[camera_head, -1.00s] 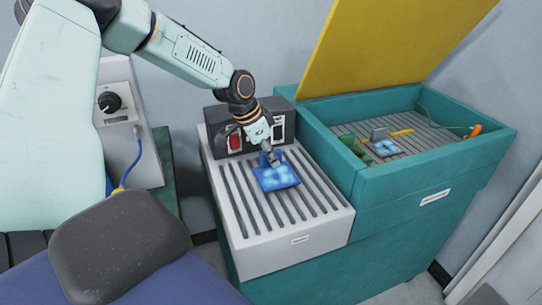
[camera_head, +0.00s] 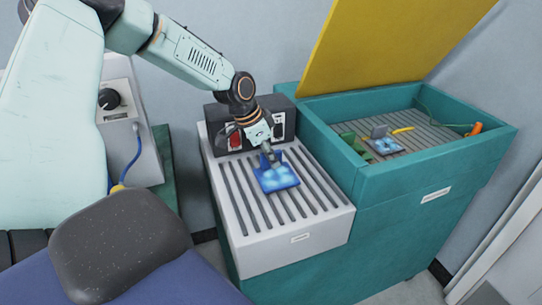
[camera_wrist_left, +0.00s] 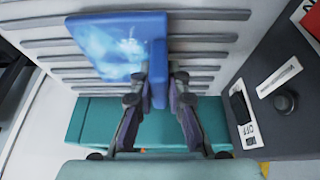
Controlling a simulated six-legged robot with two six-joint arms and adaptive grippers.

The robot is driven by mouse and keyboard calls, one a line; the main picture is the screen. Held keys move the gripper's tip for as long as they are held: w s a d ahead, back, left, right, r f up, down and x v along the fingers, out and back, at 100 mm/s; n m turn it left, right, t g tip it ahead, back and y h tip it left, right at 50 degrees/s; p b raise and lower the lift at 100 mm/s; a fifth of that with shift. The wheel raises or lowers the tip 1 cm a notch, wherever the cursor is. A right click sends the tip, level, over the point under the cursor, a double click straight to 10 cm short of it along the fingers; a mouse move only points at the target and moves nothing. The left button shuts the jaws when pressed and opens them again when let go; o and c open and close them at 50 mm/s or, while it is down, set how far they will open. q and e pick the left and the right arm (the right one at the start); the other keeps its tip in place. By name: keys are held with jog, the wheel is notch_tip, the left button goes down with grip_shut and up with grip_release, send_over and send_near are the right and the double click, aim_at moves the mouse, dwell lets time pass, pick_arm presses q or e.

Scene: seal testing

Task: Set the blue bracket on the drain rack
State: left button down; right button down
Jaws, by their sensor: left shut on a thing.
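The blue bracket (camera_head: 276,180) is at the slatted drain rack (camera_head: 243,228), over its middle slats, with its flat plate facing up. Light patches show on the plate. My left gripper (camera_head: 268,156) is shut on the bracket's upright flange. In the left wrist view the two fingers (camera_wrist_left: 160,85) pinch the flange of the bracket (camera_wrist_left: 112,45) from both sides. The plate lies close to or on the slats; I cannot tell whether it touches them. My right gripper is not in view.
A black control box (camera_head: 284,124) with a red switch stands at the rack's back edge. To the right is an open teal tank (camera_head: 427,165) with a raised yellow lid (camera_head: 385,45). Inside it lies another light-blue bracket (camera_head: 385,146). A grey device with a knob (camera_head: 111,99) stands left.

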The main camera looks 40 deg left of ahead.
pick_arm(q)
jog(key=shift+f, duration=0.25)
dwell(0.3)
jog(key=c, duration=1.3)
grip_release()
jog(key=shift+o, duration=0.2)
jog(key=shift+f, duration=0.1)
notch_tip(320, 180, up, 6)
jog(key=p, duration=0.7)
